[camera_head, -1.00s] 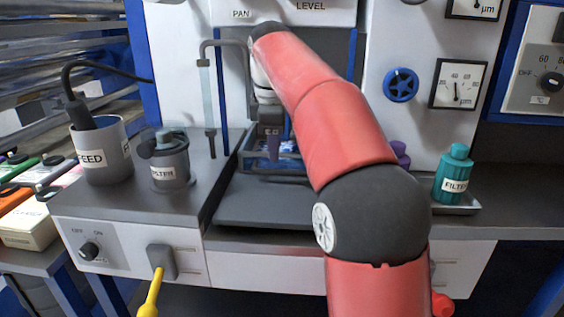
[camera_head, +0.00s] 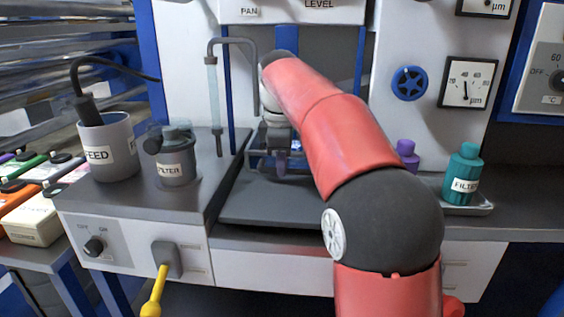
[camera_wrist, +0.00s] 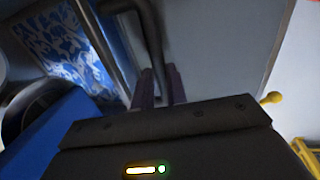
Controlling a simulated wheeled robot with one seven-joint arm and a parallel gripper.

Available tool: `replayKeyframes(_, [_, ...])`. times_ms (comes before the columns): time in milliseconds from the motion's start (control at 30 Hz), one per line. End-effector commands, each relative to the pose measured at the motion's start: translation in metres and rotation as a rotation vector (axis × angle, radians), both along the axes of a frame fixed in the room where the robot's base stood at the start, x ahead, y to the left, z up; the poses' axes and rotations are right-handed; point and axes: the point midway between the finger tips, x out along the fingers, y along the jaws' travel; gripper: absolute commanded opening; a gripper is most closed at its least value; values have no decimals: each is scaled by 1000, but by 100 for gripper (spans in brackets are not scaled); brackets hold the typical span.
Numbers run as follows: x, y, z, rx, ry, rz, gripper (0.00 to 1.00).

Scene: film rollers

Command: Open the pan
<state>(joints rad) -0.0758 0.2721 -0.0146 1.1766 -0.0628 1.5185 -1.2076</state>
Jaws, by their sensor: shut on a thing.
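My gripper (camera_head: 282,163) is low in the machine's central bay, beneath the sign with the word PAN, and my arm partly hides it. In the wrist view, its purple fingertips (camera_wrist: 161,88) are close together around a dark bar (camera_wrist: 150,45). The bar appears to be the pan's handle. A dark frame with a blue-and-white patterned surface (camera_wrist: 65,45) lies beside it, probably the pan. In the head view little of this frame (camera_head: 256,165) shows beside the gripper.
A flat dark plate (camera_head: 260,207) lies in front of the bay. A bent pipe (camera_head: 232,43) stands left of my arm.

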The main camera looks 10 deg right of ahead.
Motion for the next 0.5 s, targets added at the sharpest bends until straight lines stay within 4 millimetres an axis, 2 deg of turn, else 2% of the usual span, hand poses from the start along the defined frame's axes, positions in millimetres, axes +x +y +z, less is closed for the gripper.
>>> replayKeyframes(333, [-4,1,0,0,0,1,0])
replayKeyframes(500, [-28,9,-2,1,0,0,0])
